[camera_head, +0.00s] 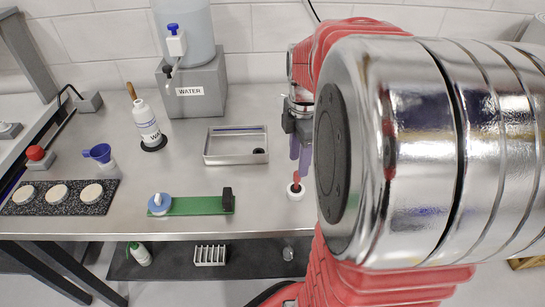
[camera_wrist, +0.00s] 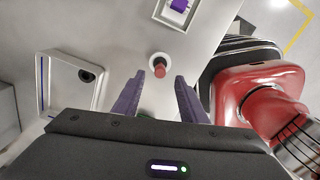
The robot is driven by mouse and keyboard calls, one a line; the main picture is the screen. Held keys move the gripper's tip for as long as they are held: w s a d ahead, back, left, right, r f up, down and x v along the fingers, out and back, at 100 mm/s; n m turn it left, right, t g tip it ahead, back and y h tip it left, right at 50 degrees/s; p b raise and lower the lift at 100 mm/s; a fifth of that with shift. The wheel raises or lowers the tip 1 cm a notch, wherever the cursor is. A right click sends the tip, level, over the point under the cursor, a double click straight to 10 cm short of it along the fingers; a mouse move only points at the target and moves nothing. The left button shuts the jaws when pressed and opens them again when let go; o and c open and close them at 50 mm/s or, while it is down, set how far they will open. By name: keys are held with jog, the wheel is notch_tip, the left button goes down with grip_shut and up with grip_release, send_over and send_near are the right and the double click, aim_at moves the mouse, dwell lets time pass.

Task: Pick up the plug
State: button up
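A small red piece, which looks like the plug (camera_head: 296,186), stands upright in a round white holder (camera_head: 295,195) on the steel bench, below my gripper (camera_head: 299,164). In the wrist view the red piece (camera_wrist: 160,70) sits in its white ring (camera_wrist: 158,58), just beyond and roughly between the tips of my gripper (camera_wrist: 158,82). The two purple fingers are spread apart with nothing between them. The fingers do not appear to touch the red piece; the exact gap is hard to judge.
A metal tray (camera_head: 209,157) with a small black round piece (camera_head: 259,151) lies to the left. A green board (camera_head: 200,206) with a blue-and-white knob (camera_head: 159,203) lies nearer the front edge. A bottle (camera_head: 146,122) and a water container (camera_head: 187,30) stand further back.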

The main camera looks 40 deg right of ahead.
aim_at(297, 182)
jog(key=shift+f, duration=0.3)
jog(key=shift+f, duration=2.6)
jog(key=shift+c, duration=0.3)
grip_shut()
